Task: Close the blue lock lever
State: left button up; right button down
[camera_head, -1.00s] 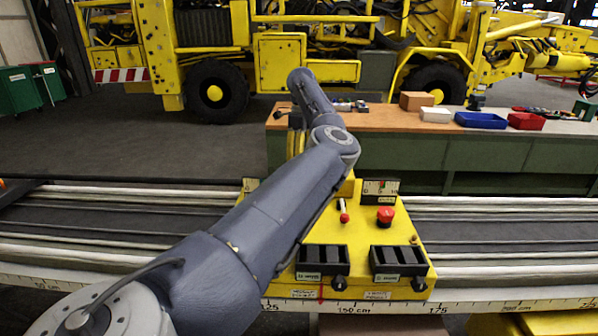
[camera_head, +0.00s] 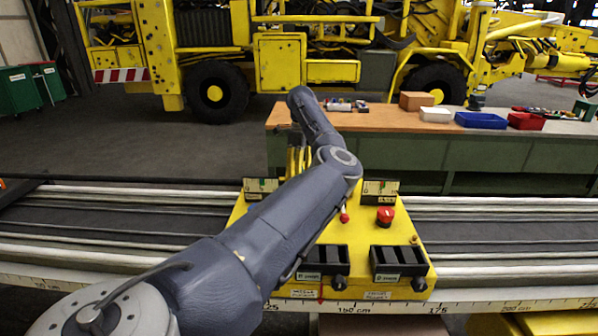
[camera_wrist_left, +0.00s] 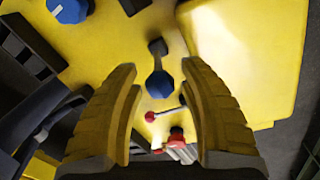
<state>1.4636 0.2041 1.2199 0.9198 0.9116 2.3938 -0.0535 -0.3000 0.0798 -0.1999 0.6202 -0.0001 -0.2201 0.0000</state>
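In the left wrist view a blue faceted knob (camera_wrist_left: 160,84) sits at the end of a short black lever (camera_wrist_left: 157,48) on the yellow console; this looks like the blue lock lever. It appears between the two ridged yellow fingers of my left gripper (camera_wrist_left: 162,85), which are apart with nothing held. I cannot tell how far above the knob the fingertips are. In the head view my left gripper (camera_head: 298,160) points down over the back left of the console (camera_head: 362,232), and my arm hides the lever. My right gripper is not in view.
A thin lever with a red ball (camera_head: 344,217) and a red button (camera_head: 385,215) stand on the console. A second blue part (camera_wrist_left: 68,10) shows at the wrist view's top left. Two black slotted boxes line the console's front. A workbench (camera_head: 430,150) stands behind.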

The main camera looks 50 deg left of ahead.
pick_arm(q)
grip_shut()
jog(key=shift+s, duration=0.1)
dwell(0.4)
jog(key=s+d+t+y, duration=0.4)
jog(key=t, duration=0.1)
jog(key=shift+s+f+y, duration=0.25)
jog(key=shift+f+y, duration=0.1)
jog(key=shift+y, duration=0.05)
dwell(0.5)
jog(key=shift+d, duration=0.1)
dwell(0.4)
jog(key=shift+o, duration=1.2)
grip_release()
jog(key=v, duration=1.2)
